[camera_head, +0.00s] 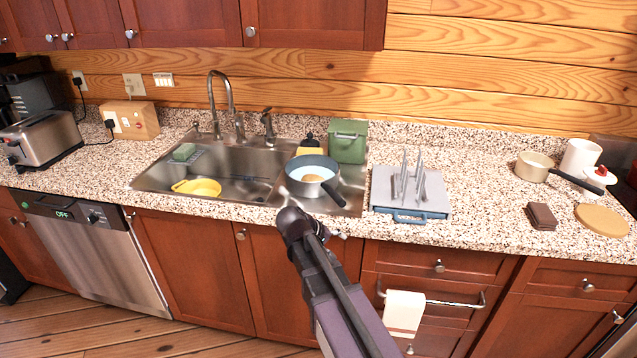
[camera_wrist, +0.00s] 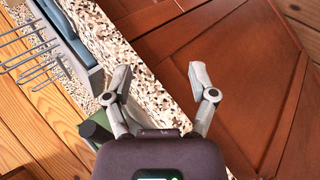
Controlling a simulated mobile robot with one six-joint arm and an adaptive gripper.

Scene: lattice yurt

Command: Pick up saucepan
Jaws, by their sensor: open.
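A cream saucepan (camera_head: 533,167) with a dark handle stands on the counter at the right, its handle pointing right and toward the front. A grey pan (camera_head: 295,188) with a pale blue inside and a dark handle sits over the sink, with a brown item in it. My gripper (camera_wrist: 160,74) is open and empty in the wrist view, over the counter's front edge and the cabinet fronts. In the head view it is mostly hidden behind my arm, in front of the sink and well left of the cream saucepan. The saucepan is not in the wrist view.
A white cylinder (camera_head: 580,157), a red-topped jar (camera_head: 600,177), a round board (camera_head: 602,220) and a brown item (camera_head: 541,216) lie near the saucepan. Counter left of it is bare.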

